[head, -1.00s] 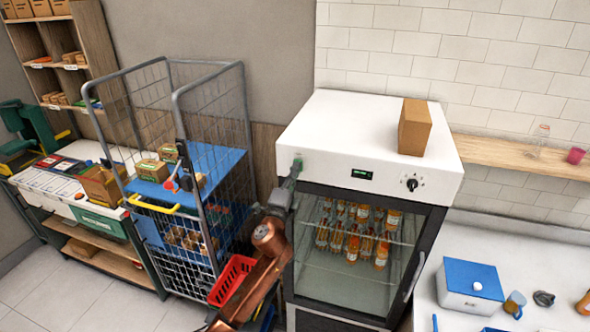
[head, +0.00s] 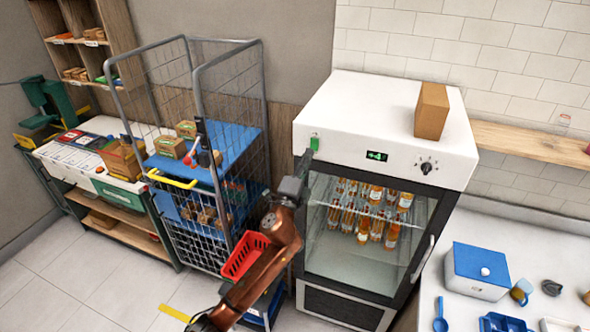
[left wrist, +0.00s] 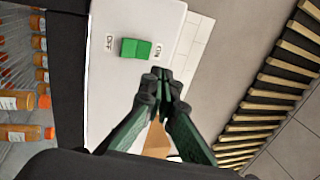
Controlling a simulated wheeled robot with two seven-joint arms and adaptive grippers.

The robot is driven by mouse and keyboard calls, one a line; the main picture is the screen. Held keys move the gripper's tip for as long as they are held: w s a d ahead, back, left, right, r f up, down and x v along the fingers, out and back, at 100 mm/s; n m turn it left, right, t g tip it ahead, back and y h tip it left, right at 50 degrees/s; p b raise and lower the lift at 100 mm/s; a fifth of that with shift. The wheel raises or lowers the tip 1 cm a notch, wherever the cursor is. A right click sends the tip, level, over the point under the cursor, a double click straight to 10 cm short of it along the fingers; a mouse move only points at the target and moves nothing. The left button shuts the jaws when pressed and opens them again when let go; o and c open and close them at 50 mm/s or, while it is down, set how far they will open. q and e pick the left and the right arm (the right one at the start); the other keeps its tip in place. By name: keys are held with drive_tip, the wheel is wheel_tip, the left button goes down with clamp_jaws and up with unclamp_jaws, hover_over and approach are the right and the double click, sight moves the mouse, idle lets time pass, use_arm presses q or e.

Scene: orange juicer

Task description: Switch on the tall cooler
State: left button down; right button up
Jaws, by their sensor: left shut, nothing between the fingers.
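The tall cooler (head: 360,127) has a white top and a glass door with several orange bottles (head: 369,209) behind it. Its green display (head: 377,156) reads what looks like +4. The green rocker switch (head: 314,143) is at the left of the front panel. In the left wrist view the switch (left wrist: 136,48) lies between the OFF and ON labels and looks bright green. My left gripper (left wrist: 162,80) is shut and empty, its fingertips just beside the ON end; I cannot tell whether they touch the panel. In the head view it is just below the switch. My right gripper is not in view.
A cardboard box (head: 431,111) stands on the cooler. A round knob (head: 427,167) is right of the display. A wire cage trolley (head: 263,100) stands left of the cooler, with a red basket (head: 245,256) near my arm. A blue-lidded box (head: 481,266) sits on the right counter.

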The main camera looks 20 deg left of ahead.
use_arm(q)
drive_tip(key=r+b+v, duration=0.1)
drive_tip(key=v, duration=0.6)
drive_tip(key=shift+s+a, duration=0.35)
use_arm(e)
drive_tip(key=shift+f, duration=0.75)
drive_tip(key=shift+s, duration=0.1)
